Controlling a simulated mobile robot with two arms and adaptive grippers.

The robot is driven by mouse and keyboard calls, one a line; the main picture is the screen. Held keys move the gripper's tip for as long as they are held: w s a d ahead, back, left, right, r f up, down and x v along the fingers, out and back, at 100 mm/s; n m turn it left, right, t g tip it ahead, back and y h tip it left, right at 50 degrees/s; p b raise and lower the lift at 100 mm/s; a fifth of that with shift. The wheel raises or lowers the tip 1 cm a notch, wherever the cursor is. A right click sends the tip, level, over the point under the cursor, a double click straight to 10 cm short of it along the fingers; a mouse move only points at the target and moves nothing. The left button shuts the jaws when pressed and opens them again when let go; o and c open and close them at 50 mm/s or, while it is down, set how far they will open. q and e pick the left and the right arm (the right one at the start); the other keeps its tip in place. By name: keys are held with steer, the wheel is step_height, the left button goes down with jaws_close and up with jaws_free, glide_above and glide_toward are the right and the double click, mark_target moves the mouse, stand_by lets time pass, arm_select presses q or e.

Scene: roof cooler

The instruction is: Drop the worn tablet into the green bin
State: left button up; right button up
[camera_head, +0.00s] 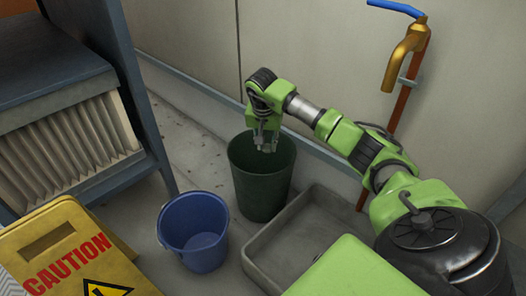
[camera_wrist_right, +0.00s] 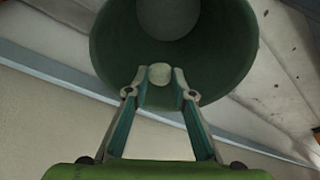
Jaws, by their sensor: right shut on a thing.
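The green bin (camera_head: 262,186) stands on the floor by the wall, and its open mouth fills the upper part of the right wrist view (camera_wrist_right: 110,50). My right gripper (camera_head: 266,145) points down over the bin's mouth. In the right wrist view its two fingers are shut on the worn tablet (camera_wrist_right: 160,73), a small pale round piece at the fingertips. Behind the tablet I see the bin's dark inside. The tablet is too small to make out clearly in the head view. My left gripper is not in view.
A blue bucket (camera_head: 194,232) stands left of the bin. A grey shallow tray (camera_head: 254,262) lies to the right. A yellow caution sign (camera_head: 62,250) and a cooler cabinet (camera_head: 60,88) are at left. A brass tap (camera_head: 403,55) is on the wall.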

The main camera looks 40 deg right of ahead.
steer(key=o, duration=0.8)
steer(key=shift+r, duration=0.1)
steer(key=v, duration=1.1)
steer(key=shift+s+a+r, duration=0.1)
steer(key=shift+a+r, duration=0.05)
steer(key=shift+r, duration=0.25)
